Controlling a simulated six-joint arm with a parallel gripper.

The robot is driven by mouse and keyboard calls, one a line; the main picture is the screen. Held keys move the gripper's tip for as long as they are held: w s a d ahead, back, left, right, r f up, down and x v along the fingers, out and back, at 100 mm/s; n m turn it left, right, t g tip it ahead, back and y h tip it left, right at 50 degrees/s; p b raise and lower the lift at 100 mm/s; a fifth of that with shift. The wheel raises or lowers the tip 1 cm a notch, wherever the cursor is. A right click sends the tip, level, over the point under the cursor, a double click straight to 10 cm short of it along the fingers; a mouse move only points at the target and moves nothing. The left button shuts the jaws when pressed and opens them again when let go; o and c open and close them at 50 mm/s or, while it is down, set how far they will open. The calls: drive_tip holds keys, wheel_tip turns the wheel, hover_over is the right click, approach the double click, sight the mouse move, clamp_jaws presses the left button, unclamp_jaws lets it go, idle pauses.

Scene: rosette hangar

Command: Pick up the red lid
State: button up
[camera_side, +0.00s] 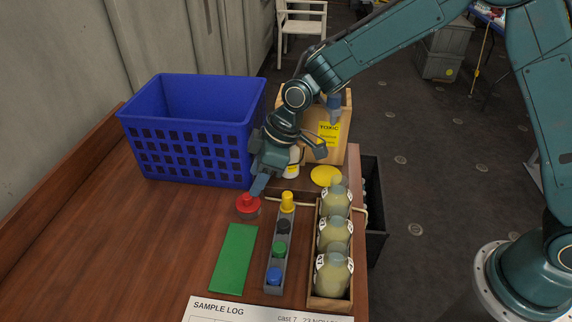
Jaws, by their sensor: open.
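The red lid (248,203) lies on the wooden table, left of a grey rack (274,258) and above a flat green plate (234,258) in the picture. My gripper (287,170) is open, tilted, just above and to the right of the lid in the picture. One finger's tip ends close over the lid; I cannot tell whether they touch. The other finger points right, in front of a wooden box. A white container with a yellow mark (293,163) shows between the fingers, partly hidden by my gripper; I cannot tell its depth from them.
A blue basket (189,130) stands behind left. The grey rack holds a yellow cap (288,200), a black, a green and a blue one. A wooden tray (331,303) holds 3 bottles. A yellow disc (326,175) lies behind them. A wooden box (341,133) stands at the back.

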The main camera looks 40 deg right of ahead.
sight(248, 200)
drive_tip(key=shift+a+f, duration=0.1)
drive_tip(key=shift+f, duration=0.2)
drive_tip(key=shift+x, duration=2.5)
clamp_jaws()
